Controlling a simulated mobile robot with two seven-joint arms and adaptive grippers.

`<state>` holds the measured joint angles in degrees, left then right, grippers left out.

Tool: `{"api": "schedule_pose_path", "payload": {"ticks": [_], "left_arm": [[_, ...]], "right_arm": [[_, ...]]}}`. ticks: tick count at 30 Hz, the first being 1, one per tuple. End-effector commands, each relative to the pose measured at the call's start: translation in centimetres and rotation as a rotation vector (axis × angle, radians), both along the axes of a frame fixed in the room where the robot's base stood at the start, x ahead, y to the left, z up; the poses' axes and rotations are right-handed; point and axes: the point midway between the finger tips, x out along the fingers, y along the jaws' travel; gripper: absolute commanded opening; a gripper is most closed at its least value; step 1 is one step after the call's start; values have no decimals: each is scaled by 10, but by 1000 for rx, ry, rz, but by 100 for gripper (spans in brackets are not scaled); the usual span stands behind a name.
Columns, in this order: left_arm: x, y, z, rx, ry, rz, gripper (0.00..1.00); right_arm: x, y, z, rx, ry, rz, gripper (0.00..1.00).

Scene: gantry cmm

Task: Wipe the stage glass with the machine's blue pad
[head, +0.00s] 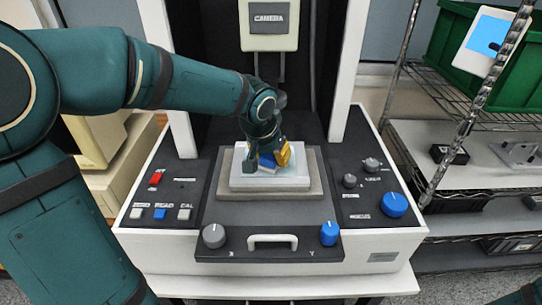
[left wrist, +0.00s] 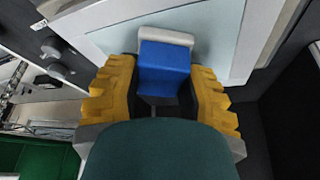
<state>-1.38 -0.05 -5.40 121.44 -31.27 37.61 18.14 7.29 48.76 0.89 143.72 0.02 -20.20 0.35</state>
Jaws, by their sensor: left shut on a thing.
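The stage glass (head: 297,182) is a pale plate on a grey block in the middle of the machine's bed. It also shows in the left wrist view (left wrist: 215,45) as a pale blue-grey sheet. My left gripper (head: 269,157) is over the rear left-centre part of the glass, with yellow fingers pointing down. It is shut on the blue pad (left wrist: 165,68), a blue block with a light grey strip at its far end. The pad (head: 267,160) is at or just above the glass; I cannot tell whether it touches. My right gripper is not in view.
A camera head (head: 269,27) hangs above the stage between two white columns (head: 349,60). Knobs (head: 394,204) and buttons (head: 160,214) flank the bed, with a handle (head: 272,241) in front. A wire rack (head: 475,165) with a green bin stands at the right.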

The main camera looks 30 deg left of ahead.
Motion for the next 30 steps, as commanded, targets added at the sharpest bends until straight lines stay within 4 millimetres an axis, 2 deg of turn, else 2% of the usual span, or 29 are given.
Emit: {"api": "schedule_pose_path", "payload": {"ticks": [6, 14, 25, 30], "left_arm": [[15, 9, 2, 1, 0, -1, 0], [22, 14, 1, 0, -1, 1, 0], [46, 28, 0, 0, -1, 0, 0], [50, 31, -1, 1, -2, -1, 0]], "right_arm": [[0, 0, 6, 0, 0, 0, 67], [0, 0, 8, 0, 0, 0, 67], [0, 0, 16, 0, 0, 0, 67], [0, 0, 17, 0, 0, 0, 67]]}}
